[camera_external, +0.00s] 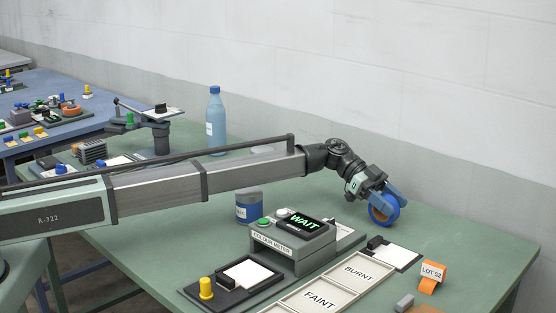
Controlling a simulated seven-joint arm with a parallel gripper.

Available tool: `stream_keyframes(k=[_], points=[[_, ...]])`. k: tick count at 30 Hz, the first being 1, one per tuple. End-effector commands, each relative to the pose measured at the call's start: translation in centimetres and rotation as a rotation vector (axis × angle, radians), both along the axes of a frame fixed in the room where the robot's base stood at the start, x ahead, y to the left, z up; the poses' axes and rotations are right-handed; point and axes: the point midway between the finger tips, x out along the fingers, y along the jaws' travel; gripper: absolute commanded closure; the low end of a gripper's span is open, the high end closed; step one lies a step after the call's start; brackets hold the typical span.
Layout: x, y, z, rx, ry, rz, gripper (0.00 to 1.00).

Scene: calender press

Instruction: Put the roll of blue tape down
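The roll of blue tape (382,222) is a blue ring with an orange inner part, standing on edge at the end of my arm, right of centre. My gripper (382,196) has bluish fingers and appears shut on the upper part of the roll. The fingers partly hide the roll. I cannot tell whether the roll's lower edge touches the green table (455,230) or hangs just above it.
The colour meter (290,245), showing WAIT, stands left of the roll, with trays marked FAINT and BURNT (330,285) in front. A white-topped pad (397,256) and an orange LOT 52 tag (430,280) lie nearer. A blue bottle (216,120) stands behind my arm. The table right of the roll is clear.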

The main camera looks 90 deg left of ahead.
Motion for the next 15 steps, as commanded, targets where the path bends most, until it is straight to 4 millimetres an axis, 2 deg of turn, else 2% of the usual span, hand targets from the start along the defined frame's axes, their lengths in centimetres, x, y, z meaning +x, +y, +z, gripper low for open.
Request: stream_keyframes(k=[2, 11, 15], points=[[0.00, 0.00, 0.00, 0.000, 0.000, 0.000, 0.41], [0.01, 0.00, 0.25, 0.000, 0.000, 0.000, 0.41], [-0.87, 0.84, 0.72, 0.000, 0.000, 0.001, 0.41]])
